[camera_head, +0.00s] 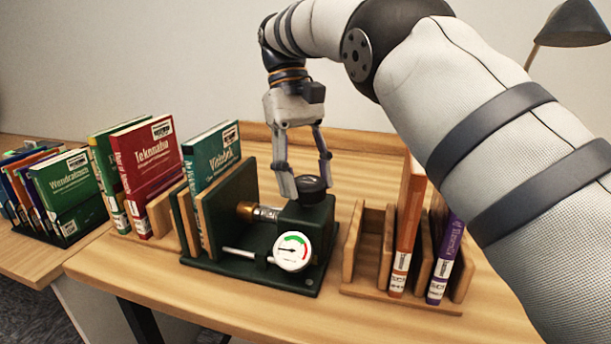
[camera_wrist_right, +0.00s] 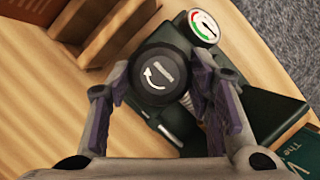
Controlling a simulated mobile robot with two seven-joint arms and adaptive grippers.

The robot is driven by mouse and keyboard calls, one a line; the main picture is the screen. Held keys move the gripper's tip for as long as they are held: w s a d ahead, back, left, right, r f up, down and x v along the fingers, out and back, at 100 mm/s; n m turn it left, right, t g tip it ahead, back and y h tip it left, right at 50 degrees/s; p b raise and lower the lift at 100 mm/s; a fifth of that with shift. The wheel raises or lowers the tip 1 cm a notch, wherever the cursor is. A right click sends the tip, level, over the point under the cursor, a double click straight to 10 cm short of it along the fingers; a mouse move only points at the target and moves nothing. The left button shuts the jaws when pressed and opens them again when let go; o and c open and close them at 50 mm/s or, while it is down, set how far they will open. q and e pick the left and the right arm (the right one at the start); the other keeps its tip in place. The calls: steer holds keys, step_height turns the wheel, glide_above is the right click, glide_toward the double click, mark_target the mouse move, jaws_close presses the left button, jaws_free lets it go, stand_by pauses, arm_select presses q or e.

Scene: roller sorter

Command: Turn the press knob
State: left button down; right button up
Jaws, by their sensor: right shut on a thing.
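The press knob (camera_head: 311,184) is a round black cap on top of the dark green press (camera_head: 302,222). In the right wrist view the knob (camera_wrist_right: 161,82) shows a curved white arrow and a grey bar. My right gripper (camera_head: 307,187) comes from above and is shut on the knob, with one finger on each side; both fingers also show in the wrist view (camera_wrist_right: 163,76). A brass screw (camera_head: 262,213) and a round gauge (camera_head: 292,251) are on the press; the gauge has a green and red arc. A teal book (camera_head: 212,157) stands upright at the press's left end. My left gripper is not in view.
A wooden rack (camera_head: 367,262) with an orange book (camera_head: 402,245) and a purple book (camera_head: 446,258) stands right of the press. Red (camera_head: 148,170) and green books stand to the left. A lamp (camera_head: 574,25) is at the upper right. The table front (camera_head: 200,290) is clear.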

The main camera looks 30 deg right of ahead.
steer(key=shift+m+y, duration=0.3)
steer(key=shift+m, duration=0.7)
steer(key=o, duration=1.1)
steer(key=shift+o, duration=0.2)
